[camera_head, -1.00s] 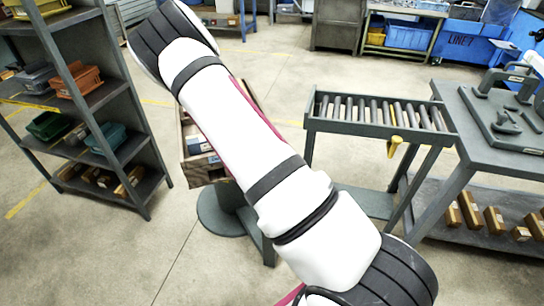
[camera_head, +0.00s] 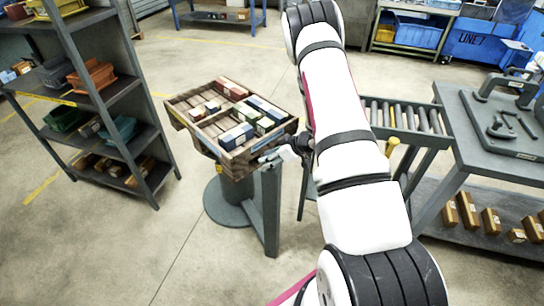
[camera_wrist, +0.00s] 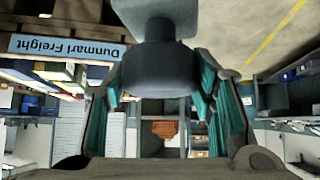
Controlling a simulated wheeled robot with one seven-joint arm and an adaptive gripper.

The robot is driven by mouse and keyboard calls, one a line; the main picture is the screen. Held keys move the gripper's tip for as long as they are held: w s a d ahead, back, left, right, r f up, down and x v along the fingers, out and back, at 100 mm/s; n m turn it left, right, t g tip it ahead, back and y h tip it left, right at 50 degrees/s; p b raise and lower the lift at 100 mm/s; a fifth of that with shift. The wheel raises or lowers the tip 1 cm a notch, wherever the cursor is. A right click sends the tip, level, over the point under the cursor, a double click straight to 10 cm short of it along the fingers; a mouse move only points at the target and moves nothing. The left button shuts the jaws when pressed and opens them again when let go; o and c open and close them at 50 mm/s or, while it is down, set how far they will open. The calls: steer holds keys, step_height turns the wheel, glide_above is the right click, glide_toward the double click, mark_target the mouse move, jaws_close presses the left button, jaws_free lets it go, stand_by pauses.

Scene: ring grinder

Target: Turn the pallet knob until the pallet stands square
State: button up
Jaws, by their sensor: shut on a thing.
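The wooden pallet (camera_head: 202,140) sits on a grey round-based stand (camera_head: 226,196), loaded with several boxes. Its sides run diagonally in the head view, at an angle to the roller conveyor. In the wrist view, my gripper (camera_wrist: 158,84) is shut on the dark round knob (camera_wrist: 155,62), with a teal-padded finger on each side. In the head view my gripper (camera_head: 290,151) is at the pallet's right corner, above a grey post (camera_head: 269,200). The knob is not clearly visible there.
A roller conveyor (camera_head: 432,140) stands behind my arm to the right, beside a grey workbench (camera_head: 470,125) with fixtures. A shelf rack (camera_head: 140,160) with bins stands at the left. The floor in front of the stand is clear.

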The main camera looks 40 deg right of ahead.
steer(key=n+g+y+b, duration=0.1)
steer(key=n, duration=0.1)
steer(key=n+g+y+b, duration=0.1)
steer(key=n, duration=0.1)
steer(key=n+g+y+b, duration=0.1)
steer(key=n, duration=0.1)
steer(key=shift+w+f+n+y, duration=0.15)
steer(key=shift+f+n+y, duration=0.15)
steer(key=shift+y, duration=0.1)
steer(key=n+g+y+b, duration=0.1)
steer(key=n+g+b, duration=0.2)
steer(key=n, duration=0.1)
steer(key=shift+r+n+g, duration=0.15)
steer(key=shift+n+g, duration=0.15)
steer(key=shift+g, duration=0.1)
steer(key=shift+b, duration=0.35)
steer(key=o, duration=1.2)
steer(key=shift+r, duration=0.1)
steer(key=v, duration=1.2)
